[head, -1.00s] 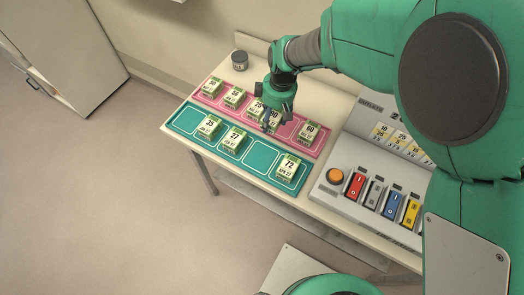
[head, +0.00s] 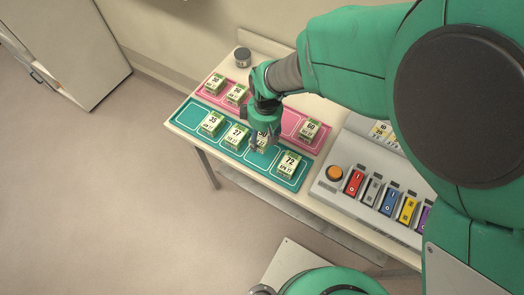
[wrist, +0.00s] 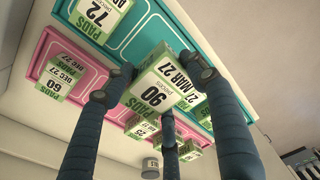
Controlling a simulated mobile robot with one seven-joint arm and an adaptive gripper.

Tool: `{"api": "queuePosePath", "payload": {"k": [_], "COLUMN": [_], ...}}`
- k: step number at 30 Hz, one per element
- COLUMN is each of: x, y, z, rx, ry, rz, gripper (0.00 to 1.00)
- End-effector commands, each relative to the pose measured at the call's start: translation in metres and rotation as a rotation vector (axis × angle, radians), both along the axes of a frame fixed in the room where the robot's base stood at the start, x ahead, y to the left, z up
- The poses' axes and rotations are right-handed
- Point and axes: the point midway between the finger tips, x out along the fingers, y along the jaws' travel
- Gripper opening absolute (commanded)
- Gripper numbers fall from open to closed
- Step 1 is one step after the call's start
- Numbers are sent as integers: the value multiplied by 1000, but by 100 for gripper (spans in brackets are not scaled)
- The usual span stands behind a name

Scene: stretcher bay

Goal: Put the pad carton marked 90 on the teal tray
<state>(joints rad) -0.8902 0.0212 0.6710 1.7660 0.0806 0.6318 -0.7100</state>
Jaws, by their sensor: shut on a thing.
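The pad carton marked 90 (wrist: 153,97), white with green edges, is between my gripper's dark fingers in the wrist view. In the head view my gripper (head: 262,140) is shut on this carton, over the teal tray (head: 187,114), between cartons 27 (head: 236,137) and 72 (head: 290,163). Fingers and arm partly hide the carton there. I cannot tell whether it touches the tray. Carton 35 (head: 211,123) also stands on the teal tray, left of 27. The tray's empty space shows in the wrist view (wrist: 150,35).
The pink tray (head: 290,117) lies behind, with several cartons, among them 60 (head: 309,130); my arm hides part of it. A grey jar (head: 242,57) stands at the back. A panel with an orange button (head: 334,173) is to the right.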

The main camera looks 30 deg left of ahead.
Motion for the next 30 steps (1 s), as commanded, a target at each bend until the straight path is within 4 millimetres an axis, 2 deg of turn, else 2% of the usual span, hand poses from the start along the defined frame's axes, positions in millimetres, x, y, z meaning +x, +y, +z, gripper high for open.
{"api": "queuePosePath", "payload": {"k": [10, 23, 30], "x": [0, 0, 0], "y": [-1, 0, 0], "z": [-47, -53, -74], "rx": [-2, 0, -1], "ry": [1, 0, 1], "rz": [0, 0, 0], "gripper": [14, 14, 14]}}
